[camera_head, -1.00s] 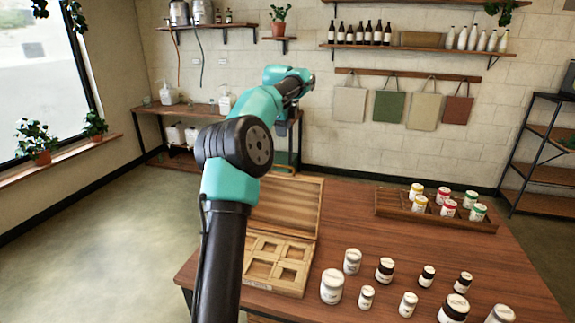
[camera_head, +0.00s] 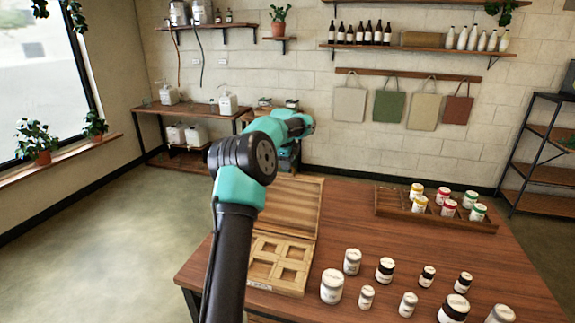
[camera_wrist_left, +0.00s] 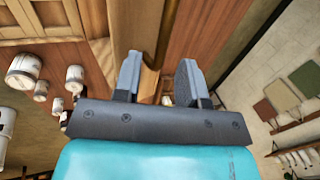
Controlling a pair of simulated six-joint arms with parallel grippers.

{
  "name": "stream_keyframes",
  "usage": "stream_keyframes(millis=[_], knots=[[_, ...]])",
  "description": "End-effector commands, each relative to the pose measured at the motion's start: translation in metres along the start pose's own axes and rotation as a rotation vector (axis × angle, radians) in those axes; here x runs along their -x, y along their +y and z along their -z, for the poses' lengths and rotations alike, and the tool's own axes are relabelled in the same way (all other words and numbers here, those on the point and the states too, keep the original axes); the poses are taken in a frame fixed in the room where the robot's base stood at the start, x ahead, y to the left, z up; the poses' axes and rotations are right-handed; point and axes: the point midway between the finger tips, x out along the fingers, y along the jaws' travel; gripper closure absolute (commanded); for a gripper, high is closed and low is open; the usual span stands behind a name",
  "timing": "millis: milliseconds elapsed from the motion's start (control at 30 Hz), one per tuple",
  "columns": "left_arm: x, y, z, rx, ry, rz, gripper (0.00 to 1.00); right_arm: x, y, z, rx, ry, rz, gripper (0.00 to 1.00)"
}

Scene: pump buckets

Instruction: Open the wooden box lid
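The wooden box (camera_head: 278,262) sits on the left part of the table, its base showing several square compartments. Its slatted lid (camera_head: 292,207) stands open, swung up and back from the base. My left arm reaches past the box, its end behind the lid; its fingers cannot be made out in the head view. In the left wrist view my left gripper (camera_wrist_left: 158,78) has its two fingers apart, with a light wooden strip showing between them. I cannot tell whether the fingers touch it. My right gripper is out of view.
Several white jars (camera_head: 332,286) stand on the table (camera_head: 400,240) right of the box. A wooden rack (camera_head: 437,219) with coloured-lid jars is at the back right. A lower side table (camera_head: 190,109) stands behind.

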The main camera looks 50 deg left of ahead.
Motion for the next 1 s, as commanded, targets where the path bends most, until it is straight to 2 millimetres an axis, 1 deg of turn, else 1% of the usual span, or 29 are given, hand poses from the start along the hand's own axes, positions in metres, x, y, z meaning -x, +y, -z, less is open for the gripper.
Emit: stream_keyframes(millis=[33,167,467,867,1000], knots=[[-0.0065,0.0004,-0.0001,0.0,0.0,-0.002,0.62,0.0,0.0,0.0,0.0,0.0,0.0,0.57],[-0.0143,0.0004,-0.0004,0.001,0.0,-0.001,0.62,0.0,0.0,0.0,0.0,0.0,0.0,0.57],[-0.0161,0.0003,-0.0002,0.001,0.0,-0.001,0.62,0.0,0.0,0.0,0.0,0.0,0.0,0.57],[-0.0159,0.0003,-0.0001,0.0,0.0,-0.001,0.99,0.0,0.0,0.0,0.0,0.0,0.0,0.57],[-0.0158,0.0002,0.0,0.001,0.0,0.0,1.0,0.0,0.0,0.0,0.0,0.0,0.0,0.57]])
